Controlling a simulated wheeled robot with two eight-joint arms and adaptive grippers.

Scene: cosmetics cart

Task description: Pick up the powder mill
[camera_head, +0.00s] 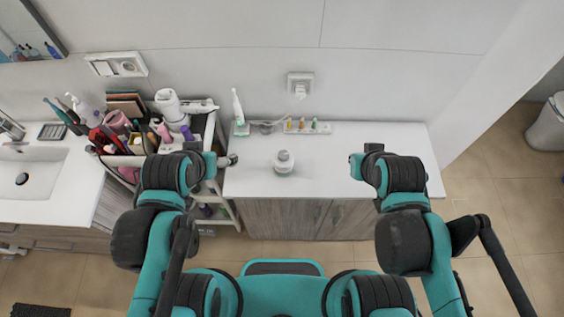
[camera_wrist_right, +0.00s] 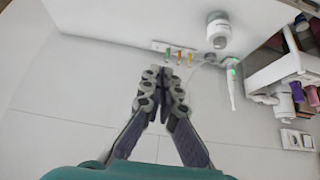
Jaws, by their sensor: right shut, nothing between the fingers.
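The powder mill (camera_head: 284,161) looks like a small white round jar with a grey band, upright on the white counter (camera_head: 330,178). It also shows in the right wrist view (camera_wrist_right: 217,36), to the upper right of the fingertips and apart from them. My right gripper (camera_wrist_right: 163,75) is shut and empty; in the head view it is hidden by its own arm, right of the mill. My left gripper (camera_head: 231,160) shows small at the counter's left side, left of the mill and apart from it. Its finger opening is too small to tell.
An electric toothbrush (camera_head: 239,108) and a rack with small coloured heads (camera_head: 306,127) stand along the back wall. A crowded cosmetics cart (camera_head: 222,143) is at the left, beside my left gripper. The counter right of the mill is clear.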

